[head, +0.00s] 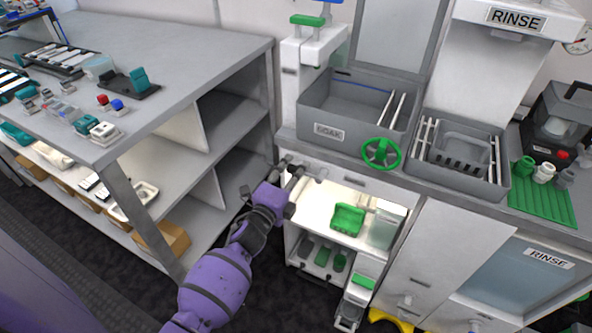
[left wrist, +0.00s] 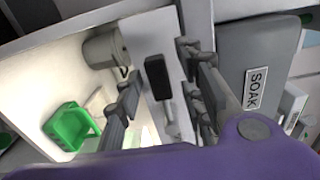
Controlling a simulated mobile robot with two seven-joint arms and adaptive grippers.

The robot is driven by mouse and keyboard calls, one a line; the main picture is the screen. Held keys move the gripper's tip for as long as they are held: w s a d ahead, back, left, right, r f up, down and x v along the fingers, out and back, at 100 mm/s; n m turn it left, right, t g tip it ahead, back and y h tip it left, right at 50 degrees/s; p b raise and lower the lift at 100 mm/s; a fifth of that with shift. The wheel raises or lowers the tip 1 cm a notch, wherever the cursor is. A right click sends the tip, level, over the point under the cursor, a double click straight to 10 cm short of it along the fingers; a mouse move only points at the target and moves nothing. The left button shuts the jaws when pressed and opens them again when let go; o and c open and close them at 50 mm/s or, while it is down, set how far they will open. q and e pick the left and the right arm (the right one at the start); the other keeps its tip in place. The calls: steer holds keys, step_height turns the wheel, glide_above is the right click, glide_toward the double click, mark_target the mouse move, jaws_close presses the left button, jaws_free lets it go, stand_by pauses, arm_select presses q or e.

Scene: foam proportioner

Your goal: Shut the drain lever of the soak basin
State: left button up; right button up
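The soak basin (head: 352,131) is a grey tub with a SOAK label, on the counter right of centre. Its front also shows in the left wrist view (left wrist: 243,40). There, a lever with a black grip (left wrist: 156,78) and a thin metal shaft lies against the pale panel below the basin. My left gripper (head: 286,170) is at the cabinet's upper left front, below the basin. In the left wrist view its fingers (left wrist: 163,95) are apart, with the lever visible between them; contact is not evident. The lever is not clear in the head view. My right gripper is not in view.
A green handwheel (head: 381,152) sticks out at the basin's front right. Below the counter is an open lit cabinet with a green scoop-like part (head: 347,219). A grey pipe end (left wrist: 102,48) is close to the left finger. A shelf bench (head: 185,55) stands to the left.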

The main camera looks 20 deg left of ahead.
arm_select(q)
steer(key=s, duration=1.1)
steer(key=shift+a, duration=0.2)
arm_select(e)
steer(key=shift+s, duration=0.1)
arm_select(q)
steer(key=s+d+f+n+g+p, duration=0.2)
steer(key=s+n, duration=0.4)
steer(key=s, duration=0.5)
steer(key=s+d+f+n+g+p, duration=0.2)
steer(key=s+d+n+g+p, duration=0.1)
steer(key=s, duration=0.9)
steer(key=s+d+f+n+g+p, duration=0.3)
steer(key=s+n+p, duration=0.3)
steer(key=s+n, duration=0.3)
steer(key=shift+s+g, duration=0.7)
steer(key=shift+s, duration=0.65)
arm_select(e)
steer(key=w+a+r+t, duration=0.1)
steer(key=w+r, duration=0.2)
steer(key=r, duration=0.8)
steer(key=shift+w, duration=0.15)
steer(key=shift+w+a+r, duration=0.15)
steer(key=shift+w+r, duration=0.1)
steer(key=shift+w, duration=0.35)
